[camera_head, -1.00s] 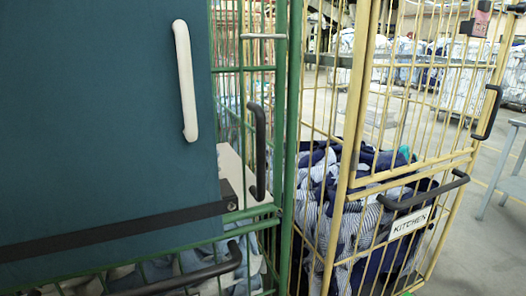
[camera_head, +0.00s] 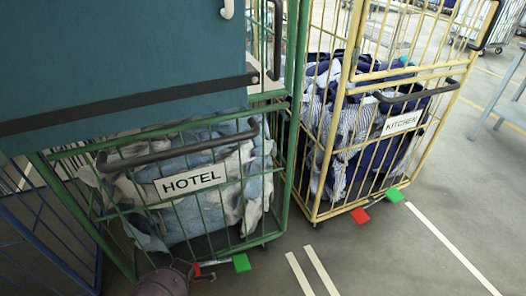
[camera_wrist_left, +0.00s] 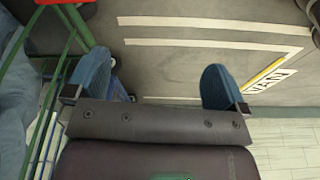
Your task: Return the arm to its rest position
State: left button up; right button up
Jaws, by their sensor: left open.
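My left gripper (camera_wrist_left: 157,76) is open and empty in the left wrist view, its two blue fingers wide apart over the grey floor. Green cage bars (camera_wrist_left: 72,30) stand close to the left finger. A dark brownish part of my arm shows at the bottom edge of the head view, in front of the HOTEL cart (camera_head: 190,181). The fingers cannot be made out there. My right gripper is not in view.
The green HOTEL cart holds pale blue and white cloth behind its bars. A blue cart (camera_head: 45,235) stands at left. Marked floor (camera_head: 390,255) is clear at front right.

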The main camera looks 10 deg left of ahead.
pick_arm(q)
jog(key=w+d+r+m+t, duration=0.3)
jog(key=w+r+m+t, duration=0.3)
jog(key=w+m, duration=0.55)
jog(key=w+d+r+m+t+h+p, duration=0.25)
jog(key=r+m+t, duration=0.4)
jog(key=r, duration=0.85)
jog(key=s+d+r+m+t+p, duration=0.1)
jog(key=s+r+m+p, duration=0.15)
jog(key=s+r, duration=0.6)
jog(key=s+d+r+m+t+p, duration=0.15)
jog(key=s+r+m, duration=0.25)
jog(key=s+r, duration=0.4)
jog(key=s+a+f+g+p, duration=0.1)
jog(key=s, duration=0.7)
jog(key=s+f+n+g+p, duration=0.1)
jog(key=s+g, duration=0.1)
jog(key=s, duration=0.5)
jog(key=shift+s+a+p, duration=0.35)
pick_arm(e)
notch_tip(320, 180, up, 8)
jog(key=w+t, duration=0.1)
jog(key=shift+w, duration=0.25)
